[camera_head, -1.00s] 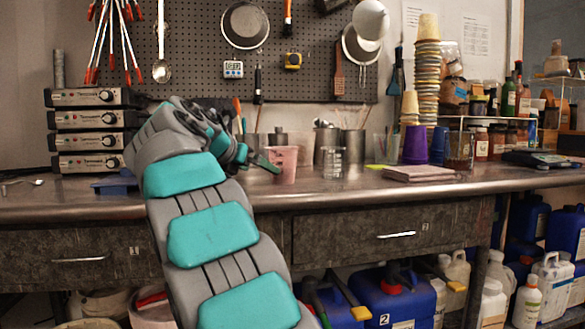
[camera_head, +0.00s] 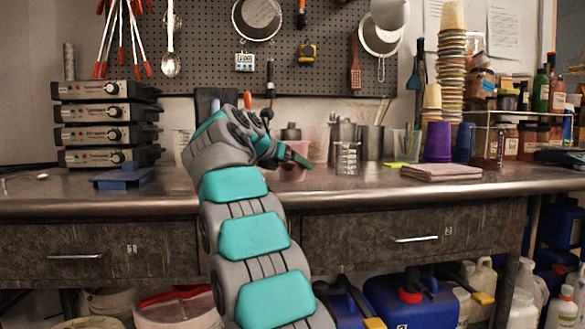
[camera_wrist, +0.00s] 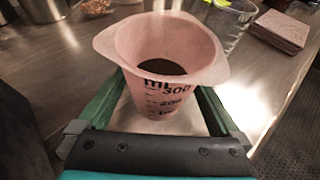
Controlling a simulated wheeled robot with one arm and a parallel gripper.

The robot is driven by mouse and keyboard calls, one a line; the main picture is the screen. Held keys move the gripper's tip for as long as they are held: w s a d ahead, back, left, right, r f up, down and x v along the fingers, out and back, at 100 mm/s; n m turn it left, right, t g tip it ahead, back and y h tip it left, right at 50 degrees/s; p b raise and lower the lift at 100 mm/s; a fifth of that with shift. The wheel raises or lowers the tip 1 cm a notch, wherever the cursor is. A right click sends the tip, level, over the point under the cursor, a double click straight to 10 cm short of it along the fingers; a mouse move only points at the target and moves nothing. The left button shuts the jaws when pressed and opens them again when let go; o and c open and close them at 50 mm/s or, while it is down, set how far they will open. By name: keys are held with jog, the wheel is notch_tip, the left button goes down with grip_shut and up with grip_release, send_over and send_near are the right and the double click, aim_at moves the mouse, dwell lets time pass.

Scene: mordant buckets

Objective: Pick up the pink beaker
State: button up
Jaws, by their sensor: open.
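The pink beaker (camera_wrist: 165,55) stands upright on the metal bench. It is translucent, with a pouring lip, black "ml" markings and a dark inside. In the wrist view the green fingers of my gripper (camera_wrist: 162,88) are open, one on each side of the beaker's lower body. I cannot tell whether either finger touches it. In the head view the beaker (camera_head: 314,146) is partly hidden behind my gripper (camera_head: 294,160).
A wire-like clear beaker (camera_head: 347,159) stands just right of the pink one. Metal containers are behind. A purple cup (camera_head: 438,142) and a stack of pads (camera_head: 441,172) are farther right. A blue tray (camera_head: 123,176) lies left; bench between is mostly clear.

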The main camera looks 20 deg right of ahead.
jog(key=shift+w+d+f, duration=0.1)
jog(key=shift+w+d, duration=0.05)
jog(key=shift+d, duration=0.25)
jog(key=shift+c, duration=0.4)
jog(key=c, duration=1.1)
jog(key=shift+c, duration=0.2)
